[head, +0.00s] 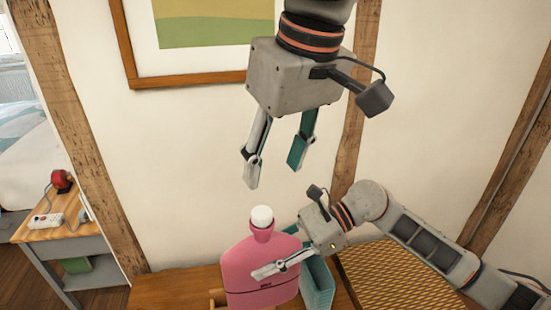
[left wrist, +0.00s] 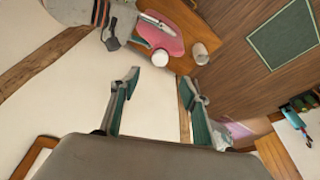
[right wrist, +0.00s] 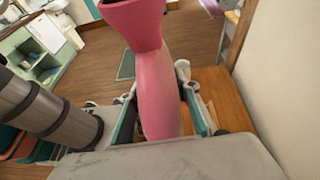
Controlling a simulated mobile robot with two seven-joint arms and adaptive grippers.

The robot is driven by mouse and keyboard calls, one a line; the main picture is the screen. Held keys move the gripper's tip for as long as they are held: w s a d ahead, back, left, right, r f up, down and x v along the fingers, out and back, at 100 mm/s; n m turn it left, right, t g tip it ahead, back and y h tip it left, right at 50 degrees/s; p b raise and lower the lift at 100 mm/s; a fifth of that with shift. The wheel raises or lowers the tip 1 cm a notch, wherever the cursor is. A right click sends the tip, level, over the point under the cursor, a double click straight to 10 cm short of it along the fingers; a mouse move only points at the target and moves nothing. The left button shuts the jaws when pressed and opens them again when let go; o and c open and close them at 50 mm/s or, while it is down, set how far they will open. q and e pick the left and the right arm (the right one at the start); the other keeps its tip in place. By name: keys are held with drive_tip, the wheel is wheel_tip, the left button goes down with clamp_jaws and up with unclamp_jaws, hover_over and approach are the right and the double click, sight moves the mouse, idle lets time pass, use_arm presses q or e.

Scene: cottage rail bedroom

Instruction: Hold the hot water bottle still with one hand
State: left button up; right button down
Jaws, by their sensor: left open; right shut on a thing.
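The pink hot water bottle (head: 262,280) stands upright on the wooden top, with a white cap (head: 262,217) on its neck. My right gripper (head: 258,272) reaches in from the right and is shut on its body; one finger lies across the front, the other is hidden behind. In the right wrist view the pink body (right wrist: 158,100) is between both fingers, below the flared neck. My left gripper (head: 274,172) is open and empty above the cap, pointing down. The left wrist view shows the bottle (left wrist: 165,30) and cap (left wrist: 159,58) beyond its open fingers (left wrist: 158,82).
A pale cylinder (left wrist: 200,53) stands near the bottle in the left wrist view. A wall with a framed picture (head: 185,80) is behind. A side table (head: 75,235) is at left.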

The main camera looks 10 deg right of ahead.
sight(261, 211)
use_arm(q)
drive_tip(key=shift+n, duration=0.3)
drive_tip(key=shift+w, duration=0.1)
drive_tip(key=x, duration=1.2)
drive_tip(key=shift+r, duration=0.1)
